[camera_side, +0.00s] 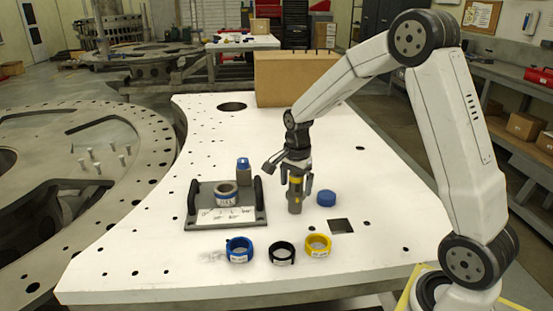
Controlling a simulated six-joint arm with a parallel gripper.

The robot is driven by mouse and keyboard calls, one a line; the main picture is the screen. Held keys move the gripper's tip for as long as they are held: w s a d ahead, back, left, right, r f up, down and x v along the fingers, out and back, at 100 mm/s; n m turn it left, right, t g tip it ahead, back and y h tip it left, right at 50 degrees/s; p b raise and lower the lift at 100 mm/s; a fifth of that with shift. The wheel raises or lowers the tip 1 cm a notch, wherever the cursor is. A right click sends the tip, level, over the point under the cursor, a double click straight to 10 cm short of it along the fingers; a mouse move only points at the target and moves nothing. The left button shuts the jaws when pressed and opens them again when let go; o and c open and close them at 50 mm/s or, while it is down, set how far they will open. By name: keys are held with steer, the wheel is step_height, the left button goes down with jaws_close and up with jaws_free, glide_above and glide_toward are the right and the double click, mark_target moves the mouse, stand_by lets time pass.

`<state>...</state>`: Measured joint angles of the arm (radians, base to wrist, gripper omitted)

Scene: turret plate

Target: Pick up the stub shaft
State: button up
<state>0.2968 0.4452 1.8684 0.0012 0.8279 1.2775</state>
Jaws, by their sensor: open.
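A grey metal cylinder with a yellow band, which looks like the stub shaft (295,204), stands upright on the white plate right of the centre. My gripper (295,182) points down at its upper end. The jaws are open, with the top of the shaft at or between the fingers. The fingers are small and partly merge with the shaft, so I cannot tell whether they touch it.
A blue cap (326,198) lies close right of the shaft. Blue (239,251), black (282,254) and yellow (318,246) rings lie in front. A square hole (341,226) is nearby.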

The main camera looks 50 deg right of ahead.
jaws_close()
stand_by(0.3)
steer(key=shift+r, duration=0.2)
steer(key=shift+r, duration=0.6)
steer(key=s+a+r, duration=0.3)
steer(key=s+r, duration=0.8)
steer(key=s, duration=0.2)
steer(key=shift+s+a+r, duration=0.15)
steer(key=shift+s+r, duration=0.1)
steer(key=shift+s, duration=0.05)
steer(key=shift+w, duration=0.1)
stand_by(0.5)
